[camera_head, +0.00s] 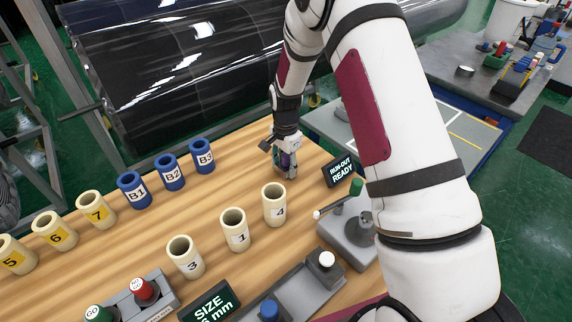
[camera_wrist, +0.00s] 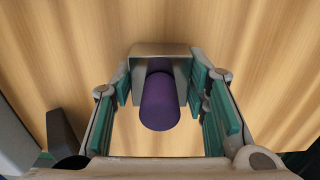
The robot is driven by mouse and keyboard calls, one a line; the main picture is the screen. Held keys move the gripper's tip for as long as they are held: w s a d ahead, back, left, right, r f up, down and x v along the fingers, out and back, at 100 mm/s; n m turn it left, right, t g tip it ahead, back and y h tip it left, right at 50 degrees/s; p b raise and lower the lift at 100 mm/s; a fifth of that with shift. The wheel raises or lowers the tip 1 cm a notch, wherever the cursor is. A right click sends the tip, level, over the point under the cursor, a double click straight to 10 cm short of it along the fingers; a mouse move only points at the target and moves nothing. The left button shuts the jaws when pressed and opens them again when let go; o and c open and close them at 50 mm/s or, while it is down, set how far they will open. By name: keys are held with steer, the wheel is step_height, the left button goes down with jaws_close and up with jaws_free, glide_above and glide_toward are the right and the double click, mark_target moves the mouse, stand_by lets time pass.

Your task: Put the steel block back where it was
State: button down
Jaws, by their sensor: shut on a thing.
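My gripper (camera_head: 286,163) is low over the back right part of the wooden table (camera_head: 240,172). In the wrist view its green-padded fingers (camera_wrist: 161,84) are shut on a grey steel block (camera_wrist: 160,50), one on each side. A purple cylinder (camera_wrist: 160,104) stands out from the block toward the camera, between the fingers. I cannot tell whether it is fixed to the block. The block's underside is hidden, and I cannot tell whether it touches the table. In the head view the fingers largely cover it.
Cream cups marked 4 (camera_head: 274,204), 1 (camera_head: 235,230) and 3 (camera_head: 186,257) stand in front. Blue cups, including B3 (camera_head: 203,156), and yellow-labelled cups stand left. A RUN-OUT READY sign (camera_head: 342,171) and a grey lever unit (camera_head: 348,228) are right. A large black roll (camera_head: 190,75) lies behind.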

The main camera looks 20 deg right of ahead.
steer(key=shift+f, duration=0.1)
steer(key=c, duration=0.9)
jaws_free()
steer(key=shift+c, duration=0.2)
